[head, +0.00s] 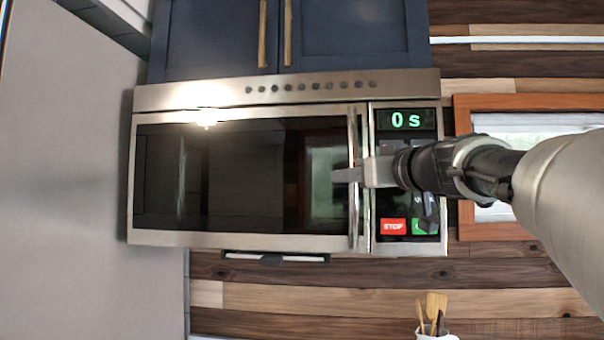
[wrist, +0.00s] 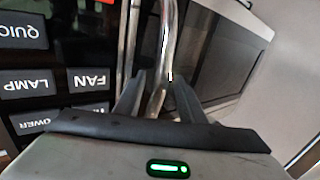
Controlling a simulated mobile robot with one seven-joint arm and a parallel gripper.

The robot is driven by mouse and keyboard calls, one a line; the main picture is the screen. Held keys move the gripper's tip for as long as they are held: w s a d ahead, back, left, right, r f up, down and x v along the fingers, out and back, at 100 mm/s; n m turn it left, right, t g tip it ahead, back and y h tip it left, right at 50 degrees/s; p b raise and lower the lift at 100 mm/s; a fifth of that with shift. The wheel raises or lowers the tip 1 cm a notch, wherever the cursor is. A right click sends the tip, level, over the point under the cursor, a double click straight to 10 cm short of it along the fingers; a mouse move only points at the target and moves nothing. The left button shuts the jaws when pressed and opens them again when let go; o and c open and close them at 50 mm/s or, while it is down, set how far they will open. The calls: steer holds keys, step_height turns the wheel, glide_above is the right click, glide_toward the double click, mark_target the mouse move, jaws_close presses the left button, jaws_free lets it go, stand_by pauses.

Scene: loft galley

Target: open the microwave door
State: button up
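The microwave (head: 290,88) hangs under dark blue cabinets, with a dark glass door (head: 235,180) that looks shut. Its vertical metal handle (head: 353,134) runs along the door's right side. My gripper (head: 348,174) is at mid-height of the handle, reaching in from the right across the control panel. In the wrist view the handle (wrist: 168,45) passes between the two fingers of my gripper (wrist: 158,88). The fingers are apart, with gaps visible beside the handle, so they are around it and not closed on it. The display (head: 406,120) reads 0 s.
A red STOP button (head: 393,226) and a green button sit low on the panel, partly behind my arm. A grey panel (head: 70,170) stands at the left. A wood-framed window (head: 482,106) is at the right. A utensil holder (head: 436,335) is below.

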steer(key=shift+c, duration=0.4)
jaws_close()
steer(key=shift+s+a, duration=0.1)
